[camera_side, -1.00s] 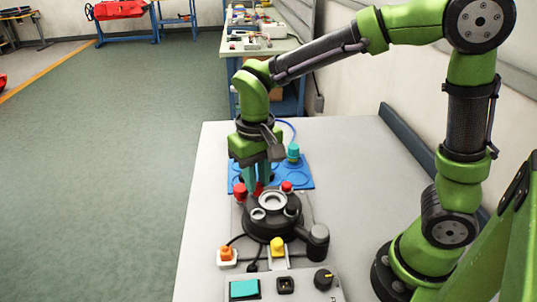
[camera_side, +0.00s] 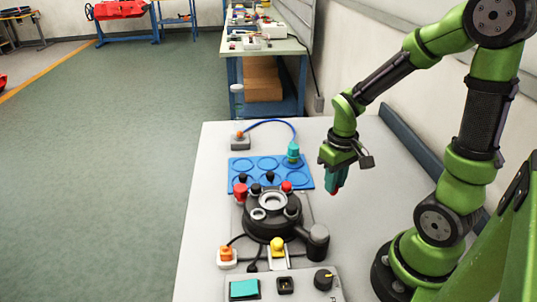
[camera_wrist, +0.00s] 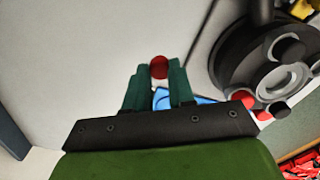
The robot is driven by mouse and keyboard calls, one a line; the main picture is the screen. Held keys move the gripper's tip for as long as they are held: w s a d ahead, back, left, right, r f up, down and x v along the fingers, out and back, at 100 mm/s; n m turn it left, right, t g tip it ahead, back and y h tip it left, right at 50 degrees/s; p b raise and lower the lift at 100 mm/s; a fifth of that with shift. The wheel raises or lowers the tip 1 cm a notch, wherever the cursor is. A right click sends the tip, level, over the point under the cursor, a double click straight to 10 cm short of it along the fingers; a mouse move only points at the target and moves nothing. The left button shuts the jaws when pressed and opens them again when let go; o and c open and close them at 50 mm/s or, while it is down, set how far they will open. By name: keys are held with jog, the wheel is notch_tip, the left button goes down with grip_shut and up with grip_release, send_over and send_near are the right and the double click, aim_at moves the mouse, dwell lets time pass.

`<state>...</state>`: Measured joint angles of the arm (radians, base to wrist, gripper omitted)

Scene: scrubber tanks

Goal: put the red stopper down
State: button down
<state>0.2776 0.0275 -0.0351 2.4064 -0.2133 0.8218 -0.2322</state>
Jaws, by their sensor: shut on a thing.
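My gripper (camera_side: 336,181) is shut on a red stopper (camera_wrist: 159,67). In the side view, red shows at the fingertips, which point down above the bare table to the right of the black round device (camera_side: 258,229). Two other red pieces are at the device: one at its left (camera_side: 240,194) and one at its back right (camera_side: 287,186).
A blue mat (camera_side: 236,162) with ringed spots lies behind the device, with a teal piece (camera_side: 293,153) at its right. A grey box (camera_side: 240,142) with a blue cable stands behind the mat. Bare white table (camera_side: 350,235) lies right of the device.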

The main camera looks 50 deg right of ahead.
jog(key=w+d, duration=0.1)
jog(key=w, duration=0.3)
jog(key=w+d+f, duration=0.1)
jog(key=w+d, duration=0.1)
jog(key=w, duration=0.3)
jog(key=w+d, duration=0.1)
jog(key=w, duration=0.3)
jog(key=shift+w+d+f, duration=0.15)
jog(key=shift+w+f, duration=0.05)
jog(key=shift+w, duration=0.15)
jog(key=shift+w+f, duration=0.1)
jog(key=shift+f, duration=1.65)
jog(key=shift+f, duration=0.1)
jog(key=c, duration=1)
grip_release()
jog(key=shift+o, duration=0.2)
